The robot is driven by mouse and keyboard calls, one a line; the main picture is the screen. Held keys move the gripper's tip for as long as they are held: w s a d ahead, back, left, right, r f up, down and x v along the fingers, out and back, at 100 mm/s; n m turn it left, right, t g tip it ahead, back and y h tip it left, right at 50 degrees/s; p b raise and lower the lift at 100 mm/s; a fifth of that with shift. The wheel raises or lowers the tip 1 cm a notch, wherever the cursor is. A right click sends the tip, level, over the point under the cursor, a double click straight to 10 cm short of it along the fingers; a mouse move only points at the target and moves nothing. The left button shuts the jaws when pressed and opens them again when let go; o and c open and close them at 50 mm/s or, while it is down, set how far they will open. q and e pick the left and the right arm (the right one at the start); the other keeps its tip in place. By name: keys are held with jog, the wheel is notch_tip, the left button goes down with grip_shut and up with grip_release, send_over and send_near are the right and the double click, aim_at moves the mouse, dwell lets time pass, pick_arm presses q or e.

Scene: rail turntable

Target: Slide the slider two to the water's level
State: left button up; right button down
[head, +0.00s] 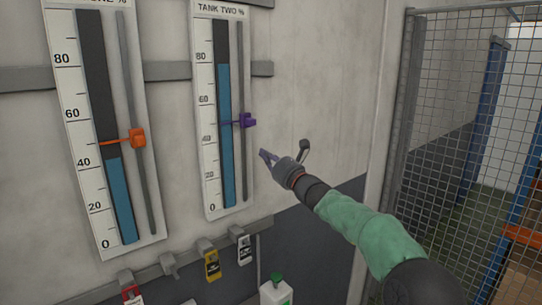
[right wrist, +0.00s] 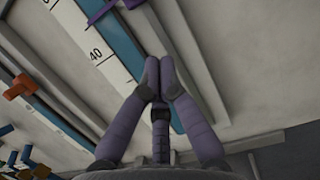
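The tank two gauge (head: 205,160) is a tall white scale on the wall with a blue water column (head: 225,150). The water's top stands a little under the 80 mark. The purple slider two (head: 247,121) sits on the rail at the gauge's right, its pointer between 40 and 60, well below the water's top. My right gripper (head: 263,155) is below and right of slider two, apart from it. In the right wrist view its purple fingertips (right wrist: 158,75) meet with nothing visible between them, in front of the gauge's lower part. My left gripper is out of view.
The tank one gauge (head: 85,200) with its orange slider (head: 137,138) hangs to the left. Tags hang from a hook rail (head: 165,268) below, and a white bottle (head: 276,292) stands under it. A wire mesh fence (head: 445,130) is at right. The wall right of tank two is clear.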

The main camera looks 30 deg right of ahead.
aim_at(246, 127)
jog(key=w+r+p, duration=0.2)
jog(key=w+r, duration=0.1)
jog(key=w+r+p, duration=0.1)
jog(key=r+p, duration=0.1)
jog(key=shift+w+a+r, duration=0.2)
jog(key=shift+w+a, duration=0.05)
jog(key=shift+w, duration=0.15)
jog(key=shift+w+f, duration=0.1)
